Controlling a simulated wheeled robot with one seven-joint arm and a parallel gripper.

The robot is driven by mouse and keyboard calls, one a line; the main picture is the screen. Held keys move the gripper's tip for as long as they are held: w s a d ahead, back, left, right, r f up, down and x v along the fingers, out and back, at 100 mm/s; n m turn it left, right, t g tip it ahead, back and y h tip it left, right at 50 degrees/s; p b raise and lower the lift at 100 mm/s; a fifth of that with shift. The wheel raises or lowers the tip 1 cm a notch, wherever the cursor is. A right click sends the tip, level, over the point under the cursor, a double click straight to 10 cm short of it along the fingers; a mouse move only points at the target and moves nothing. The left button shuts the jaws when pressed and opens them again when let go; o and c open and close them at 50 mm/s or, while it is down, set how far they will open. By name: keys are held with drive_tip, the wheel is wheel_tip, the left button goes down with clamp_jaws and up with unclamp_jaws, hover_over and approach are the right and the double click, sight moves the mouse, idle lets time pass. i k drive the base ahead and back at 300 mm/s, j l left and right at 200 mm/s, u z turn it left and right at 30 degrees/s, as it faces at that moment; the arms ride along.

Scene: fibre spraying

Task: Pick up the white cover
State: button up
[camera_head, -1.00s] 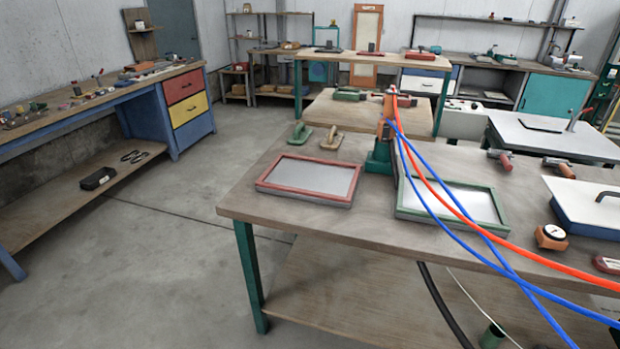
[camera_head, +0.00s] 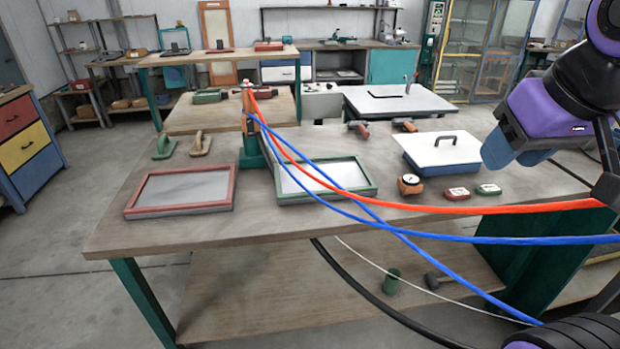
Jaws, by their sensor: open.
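The white cover (camera_head: 442,148) lies flat on a shallow blue tray (camera_head: 442,172) at the right of the wooden workbench. It has a dark arched handle (camera_head: 445,140) on top, standing clear and unobstructed. My purple and black arm (camera_head: 548,112) shows at the right edge, to the right of the cover and apart from it.
A gauge (camera_head: 409,185) and two small labelled blocks (camera_head: 457,194) sit in front of the tray. Red and blue hoses (camera_head: 480,209) sweep across the bench's front. Red (camera_head: 180,205) and green (camera_head: 285,195) framed screens lie left. Bare bench (camera_head: 330,140) lies behind the green frame.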

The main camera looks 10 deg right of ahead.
sight(442, 149)
drive_tip(key=i+l, duration=0.4)
drive_tip(key=l, duration=0.15)
drive_tip(key=i+l, duration=0.4)
drive_tip(key=l, duration=0.15)
drive_tip(key=i+l, duration=0.4)
drive_tip(key=l, duration=0.1)
